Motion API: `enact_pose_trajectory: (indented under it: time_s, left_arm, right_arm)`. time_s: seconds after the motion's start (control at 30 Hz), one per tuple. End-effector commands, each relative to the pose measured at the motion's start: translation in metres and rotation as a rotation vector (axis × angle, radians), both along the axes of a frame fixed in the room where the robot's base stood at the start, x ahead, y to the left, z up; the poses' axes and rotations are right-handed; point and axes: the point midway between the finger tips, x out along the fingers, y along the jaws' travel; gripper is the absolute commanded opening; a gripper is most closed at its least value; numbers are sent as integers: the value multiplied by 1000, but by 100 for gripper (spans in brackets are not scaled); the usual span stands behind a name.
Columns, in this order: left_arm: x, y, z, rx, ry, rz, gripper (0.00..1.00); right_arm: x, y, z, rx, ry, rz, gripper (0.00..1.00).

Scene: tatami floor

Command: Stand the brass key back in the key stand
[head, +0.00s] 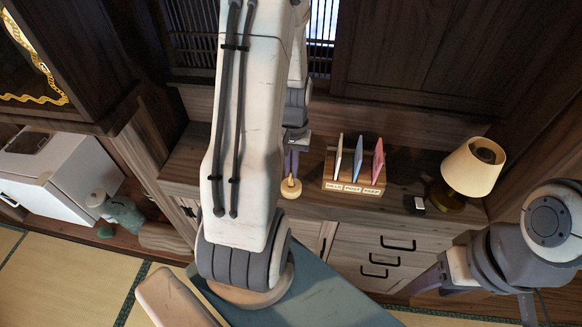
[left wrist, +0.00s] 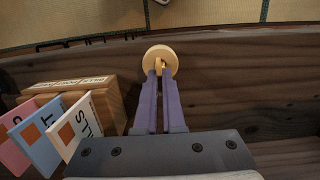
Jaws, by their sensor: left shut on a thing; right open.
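The key stand (head: 291,193) is a small round pale wooden disc on the cabinet top, left of the letter rack. It also shows in the left wrist view (left wrist: 171,52), just beyond my fingertips. My left gripper (head: 291,172) points down over the stand, its purple fingers shut on the brass key. Only a small brass part of the key (left wrist: 160,66) shows between the fingertips, over the disc's middle. I cannot tell whether the key is seated in the stand. My right gripper (head: 477,297) is open and empty, low at the right, away from the stand.
A wooden rack (head: 352,187) holds white, blue and pink cards close to the right of the stand. A lamp (head: 472,168) and a small dark-and-white object (head: 415,204) stand farther right. A white box (head: 55,170) and a grey-green figure (head: 124,214) are at left.

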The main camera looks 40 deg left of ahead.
Motion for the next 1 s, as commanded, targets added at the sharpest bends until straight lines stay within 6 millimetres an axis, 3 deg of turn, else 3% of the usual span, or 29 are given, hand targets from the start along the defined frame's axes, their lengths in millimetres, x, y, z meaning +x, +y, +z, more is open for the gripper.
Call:
enact_pose_trajectory:
  time_s: [1.0]
  left_arm:
    - [0, 0, -14, 0, 0, 0, 0]
  right_arm:
    - [0, 0, -9, 0, 0, 0, 50]
